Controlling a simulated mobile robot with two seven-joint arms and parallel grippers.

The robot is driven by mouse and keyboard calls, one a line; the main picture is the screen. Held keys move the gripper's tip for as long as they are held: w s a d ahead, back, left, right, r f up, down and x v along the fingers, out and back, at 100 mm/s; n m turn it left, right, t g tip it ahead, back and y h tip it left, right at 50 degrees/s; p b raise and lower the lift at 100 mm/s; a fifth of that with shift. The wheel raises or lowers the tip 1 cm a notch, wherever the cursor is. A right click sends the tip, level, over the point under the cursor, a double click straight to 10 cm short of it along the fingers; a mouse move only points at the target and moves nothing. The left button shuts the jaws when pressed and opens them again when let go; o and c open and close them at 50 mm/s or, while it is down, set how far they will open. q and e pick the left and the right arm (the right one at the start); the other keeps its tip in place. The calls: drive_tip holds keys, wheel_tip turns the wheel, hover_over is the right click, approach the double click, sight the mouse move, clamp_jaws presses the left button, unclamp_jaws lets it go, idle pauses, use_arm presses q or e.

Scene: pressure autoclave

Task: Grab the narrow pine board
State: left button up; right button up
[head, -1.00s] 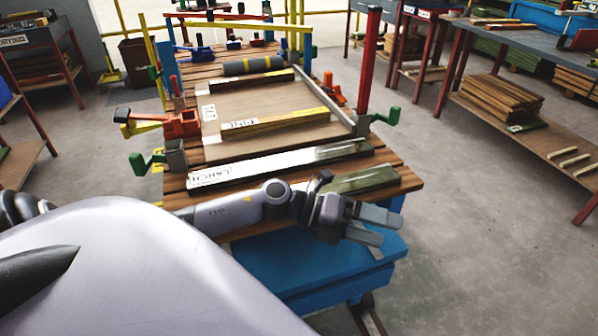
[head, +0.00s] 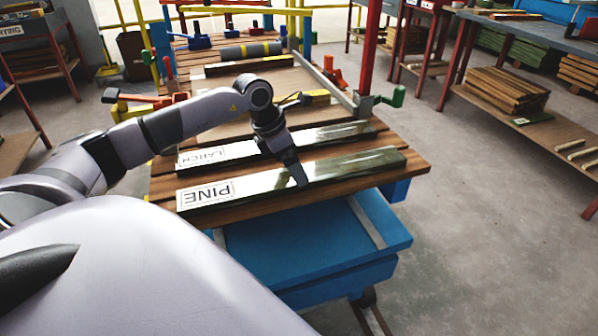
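A long board labelled PINE (head: 250,186), white at its left end and dark green to the right, lies across the near end of the slatted table. My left gripper (head: 299,178) points down at about the middle of this board, its fingers overlapping it in the view. One finger hides the other, so I cannot tell whether it is open or touches the board. A parallel board labelled LARCH (head: 335,133) lies just behind, partly covered by my gripper. A yellowish board (head: 318,97) farther back is mostly hidden by my arm. My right gripper is out of view.
The slatted table (head: 415,170) also carries a dark board (head: 222,68), a grey roller (head: 250,49) and red and green clamps at its sides. A blue base (head: 300,250) stands below. Shelves with stacked boards (head: 503,100) are at right, beyond open floor.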

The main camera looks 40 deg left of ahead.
use_arm(q)
drive_tip(key=x, duration=0.3)
drive_tip(key=c, duration=1.1)
drive_tip(key=shift+r, duration=0.15)
drive_tip(key=c, duration=0.4)
drive_tip(key=shift+o, duration=0.2)
